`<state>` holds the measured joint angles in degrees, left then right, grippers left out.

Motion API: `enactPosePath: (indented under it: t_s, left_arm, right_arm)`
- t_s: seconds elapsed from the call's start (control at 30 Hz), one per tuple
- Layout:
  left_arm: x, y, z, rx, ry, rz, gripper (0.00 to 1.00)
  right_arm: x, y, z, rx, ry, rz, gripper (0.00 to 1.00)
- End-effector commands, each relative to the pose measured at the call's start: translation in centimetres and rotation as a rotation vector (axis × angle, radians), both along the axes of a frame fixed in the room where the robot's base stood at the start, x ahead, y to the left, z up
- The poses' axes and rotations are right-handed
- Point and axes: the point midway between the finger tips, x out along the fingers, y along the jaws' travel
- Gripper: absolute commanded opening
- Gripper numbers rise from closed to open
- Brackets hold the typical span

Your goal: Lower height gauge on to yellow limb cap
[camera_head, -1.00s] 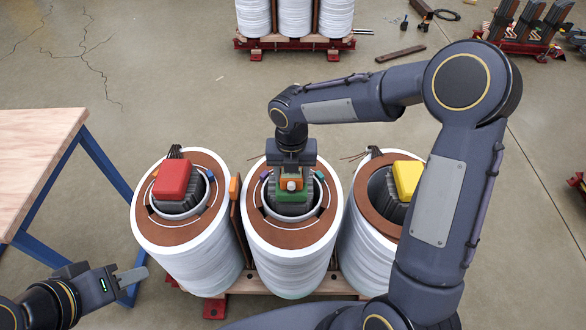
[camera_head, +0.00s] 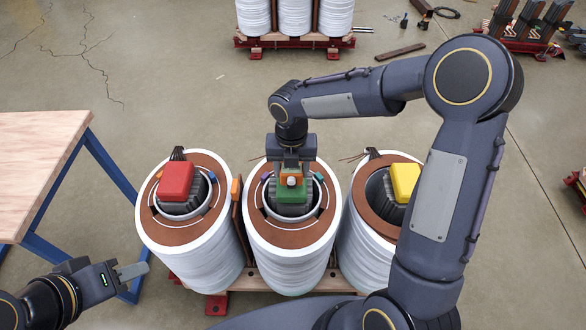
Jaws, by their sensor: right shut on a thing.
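The yellow limb cap (camera_head: 405,181) sits on the core in the right coil, partly hidden behind my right arm. The height gauge (camera_head: 291,179), a small orange piece with a white part, is in my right gripper (camera_head: 291,168). The gripper is shut on it, right above the green cap (camera_head: 291,196) of the middle coil. I cannot tell whether the gauge touches the green cap. My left gripper (camera_head: 133,271) is low at the left, away from the coils, and its fingers look close together; their gap is unclear.
A red cap (camera_head: 175,181) tops the left coil (camera_head: 190,255). The coils stand on a red and wooden base (camera_head: 216,304). A wooden table (camera_head: 35,165) with blue legs is at the left. More coils (camera_head: 295,15) stand at the back. Floor between is clear.

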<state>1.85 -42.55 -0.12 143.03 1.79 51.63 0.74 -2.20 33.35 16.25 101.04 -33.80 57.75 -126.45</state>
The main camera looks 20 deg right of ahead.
Motion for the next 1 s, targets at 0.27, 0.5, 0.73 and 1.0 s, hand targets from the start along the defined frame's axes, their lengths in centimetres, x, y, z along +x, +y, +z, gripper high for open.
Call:
enactPosePath:
  t_s: [0.27,0.5,0.73,1.0]
  left_arm:
    - [0.0,0.0,1.3,0.0,0.0,0.0,0.36]
    - [0.0,0.0,1.9,0.0,0.0,0.0,0.36]
    - [0.0,0.0,1.9,0.0,0.0,0.0,0.36]
    - [0.0,0.0,2.7,0.0,0.0,0.0,0.36]
  right_arm:
    - [0.1,0.0,1.4,0.0,-0.002,0.0,0.0]
    - [0.1,0.0,2.1,0.0,-0.002,0.0,0.0]
    - [0.1,0.0,2.0,0.0,-0.002,0.0,0.0]
    - [0.1,0.0,2.8,0.0,-0.002,0.0,0.0]
